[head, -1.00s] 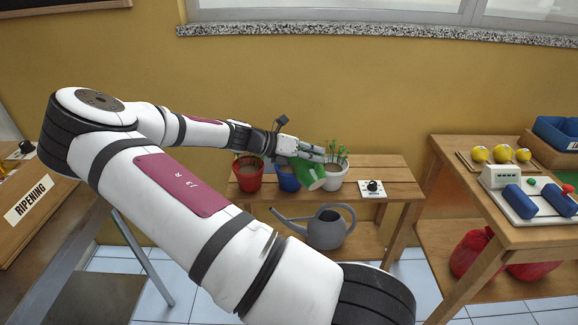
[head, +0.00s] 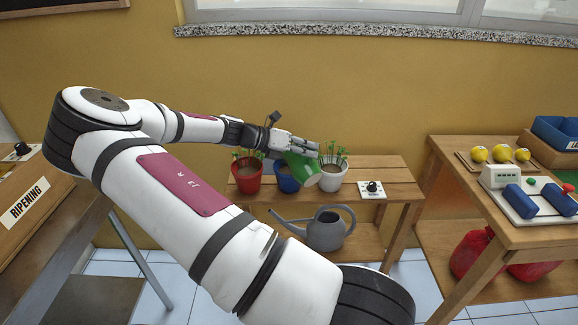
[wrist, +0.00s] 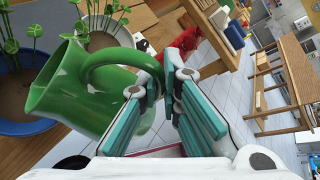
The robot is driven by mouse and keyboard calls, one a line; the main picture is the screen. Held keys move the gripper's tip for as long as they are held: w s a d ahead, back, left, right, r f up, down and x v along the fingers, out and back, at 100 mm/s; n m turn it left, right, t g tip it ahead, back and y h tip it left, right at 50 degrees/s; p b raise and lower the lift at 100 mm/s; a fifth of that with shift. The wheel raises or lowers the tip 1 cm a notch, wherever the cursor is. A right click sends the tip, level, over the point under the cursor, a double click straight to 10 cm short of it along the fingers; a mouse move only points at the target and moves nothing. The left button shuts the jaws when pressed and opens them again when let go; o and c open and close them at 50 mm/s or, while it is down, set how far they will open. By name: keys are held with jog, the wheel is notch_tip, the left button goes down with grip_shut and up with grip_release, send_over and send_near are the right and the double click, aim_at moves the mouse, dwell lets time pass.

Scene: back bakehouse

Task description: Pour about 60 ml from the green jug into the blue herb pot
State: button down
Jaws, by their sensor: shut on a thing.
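My gripper (head: 300,147) is shut on the handle of the green jug (head: 302,170); the wrist view shows the teal finger pads (wrist: 172,115) at the handle of the jug (wrist: 90,95). In the head view the jug is tilted, in front of and partly hiding the blue herb pot (head: 284,184), close to the white pot. The blue pot also shows at the left of the wrist view (wrist: 25,129), with dark soil and seedlings, beside the jug's lip. I cannot see any stream or the liquid inside the jug.
A red pot (head: 247,182) stands left of the blue pot and a white pot (head: 331,179) right of it, both with seedlings. A small white dial box (head: 371,190) sits on the wooden bench (head: 395,172). A grey watering can (head: 326,230) is on the lower shelf.

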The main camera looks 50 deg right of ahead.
aim_at(317, 166)
jog(key=shift+w+d+r+g, duration=0.2)
jog(key=shift+w+r+g, duration=0.1)
jog(key=shift+w, duration=0.25)
jog(key=shift+w+d+r+n+g+b, duration=0.15)
jog(key=shift+r+n+g+b, duration=0.3)
jog(key=shift+b, duration=0.35)
dwell(0.7)
jog(key=s, duration=0.1)
jog(key=s+f+t+p, duration=0.1)
jog(key=s+a+m+p, duration=0.1)
jog(key=shift+s+a+f+t, duration=0.1)
jog(key=shift+s+f+t, duration=0.1)
jog(key=shift+s+t, duration=0.05)
jog(key=shift+s+f+p, duration=0.2)
jog(key=shift+f+p, duration=0.1)
jog(key=shift+p, duration=0.3)
jog(key=shift+f+m+t, duration=0.35)
jog(key=shift+f+t, duration=0.05)
jog(key=shift+f, duration=0.15)
jog(key=p, duration=0.2)
jog(key=s+m+t+p, duration=0.1)
jog(key=p, duration=0.1)
jog(key=shift+s+a+f+h, duration=0.15)
jog(key=shift+s+h, duration=0.1)
jog(key=shift+h, duration=0.05)
jog(key=shift+f+m+t+p, duration=0.35)
jog(key=shift+f+t, duration=0.15)
jog(key=shift+f, duration=0.15)
jog(key=shift+s+f, duration=0.1)
